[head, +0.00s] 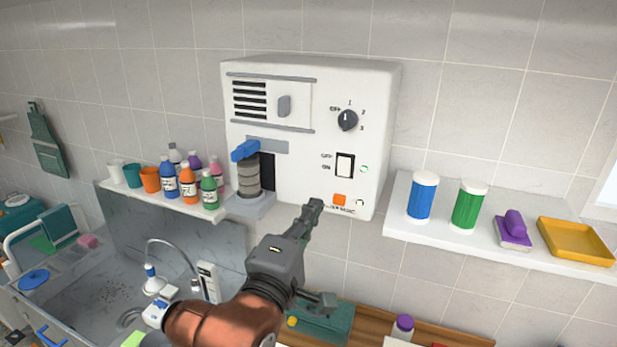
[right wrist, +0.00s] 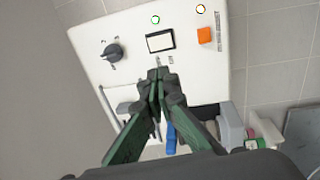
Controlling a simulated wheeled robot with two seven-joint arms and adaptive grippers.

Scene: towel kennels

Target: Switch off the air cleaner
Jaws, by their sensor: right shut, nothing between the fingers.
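The air cleaner (head: 300,160) is a white box on the tiled wall, also seen in the right wrist view (right wrist: 95,50). Its front has a dark dial (head: 347,120), a white rocker switch (head: 345,165) in a black frame marked OFF and ON, a green ring lamp (head: 364,169) and an orange button (head: 339,199). The gap to the panel is unclear. My left gripper is out of view.
A left shelf (head: 150,198) holds several bottles and cups. A right shelf (head: 400,220) holds blue and green canisters, a purple item and a yellow tray (head: 576,240). A blue-handled grey cylinder (head: 248,175) stands at the cleaner's lower left. A sink (head: 110,290) lies below left.

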